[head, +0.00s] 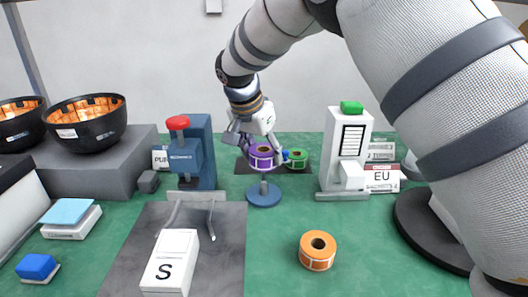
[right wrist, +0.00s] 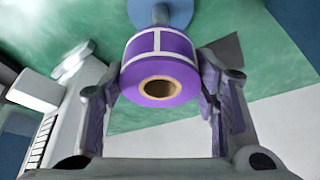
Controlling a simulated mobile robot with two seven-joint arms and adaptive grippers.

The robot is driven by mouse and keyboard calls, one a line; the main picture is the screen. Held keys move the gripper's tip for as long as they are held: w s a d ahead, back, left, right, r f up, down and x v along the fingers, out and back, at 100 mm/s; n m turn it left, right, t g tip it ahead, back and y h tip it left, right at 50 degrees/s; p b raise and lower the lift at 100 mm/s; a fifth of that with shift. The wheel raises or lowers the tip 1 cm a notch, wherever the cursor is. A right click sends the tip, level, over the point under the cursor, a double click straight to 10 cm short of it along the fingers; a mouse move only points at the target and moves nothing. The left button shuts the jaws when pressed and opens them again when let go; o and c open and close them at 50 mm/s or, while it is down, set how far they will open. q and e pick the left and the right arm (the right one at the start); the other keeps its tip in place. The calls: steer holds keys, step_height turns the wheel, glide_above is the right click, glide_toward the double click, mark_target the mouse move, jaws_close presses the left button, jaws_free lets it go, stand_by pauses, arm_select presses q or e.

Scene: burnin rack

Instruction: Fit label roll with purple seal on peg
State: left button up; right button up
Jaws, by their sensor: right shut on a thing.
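A purple label roll (head: 262,161) with white stripes and a brown core is held between the fingers of my right gripper (head: 262,154). In the right wrist view the roll (right wrist: 160,77) sits between the two fingers (right wrist: 160,100), its open core facing the camera. A grey peg (head: 263,186) stands on a round blue base (head: 263,198) directly below the roll. The peg also shows behind the roll in the right wrist view (right wrist: 160,15). I cannot tell whether the peg's tip is inside the core. My left gripper is not in view.
A green roll (head: 298,160) lies on a dark mat just behind the gripper. An orange roll (head: 318,252) lies front right. A blue machine with a red knob (head: 178,123) stands left, a white machine with a green top (head: 350,130) right. Green table is clear around the base.

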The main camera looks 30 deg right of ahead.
mark_target(263, 183)
steer(key=shift+r, duration=0.15)
steer(key=shift+f, duration=2.45)
steer(key=shift+f, duration=0.35)
steer(key=shift+w+f, duration=0.1)
steer(key=shift+f, duration=0.3)
steer(key=shift+f, duration=0.15)
steer(key=shift+f, duration=0.6)
steer(key=shift+f, duration=0.65)
steer(key=o, duration=1.3)
steer(key=shift+c, duration=0.2)
